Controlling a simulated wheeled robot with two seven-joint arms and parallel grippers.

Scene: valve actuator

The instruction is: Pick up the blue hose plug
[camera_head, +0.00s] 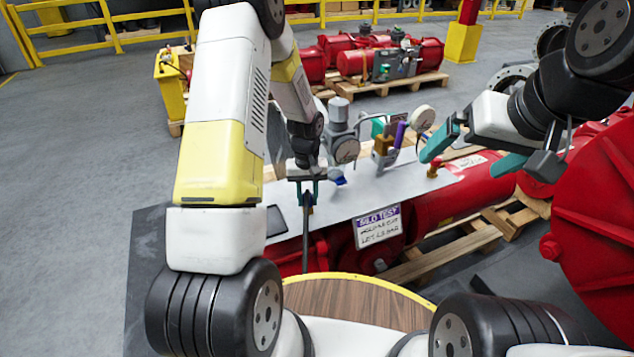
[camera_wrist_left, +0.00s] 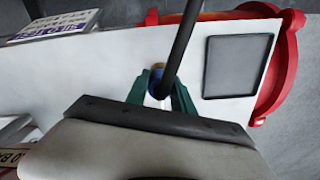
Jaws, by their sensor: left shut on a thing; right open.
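The blue hose plug (camera_wrist_left: 157,88) sits between the two green fingers of my left gripper (camera_wrist_left: 162,92) in the left wrist view. A brass-coloured ring and a thick black hose (camera_wrist_left: 182,42) extend from it. My left gripper (camera_head: 305,195) is shut on the plug above the grey plate, and the fingers hide part of it. In the head view the black hose (camera_head: 306,235) hangs down from these fingers, and the plug itself is hard to make out. My right gripper (camera_head: 463,165) is open and empty, over the right part of the plate.
The grey plate (camera_head: 355,200) lies on a red actuator (camera_head: 450,200) on a wooden pallet. A label sign (camera_head: 378,226) is at the front. A large red flanged body (camera_head: 600,220) is at right.

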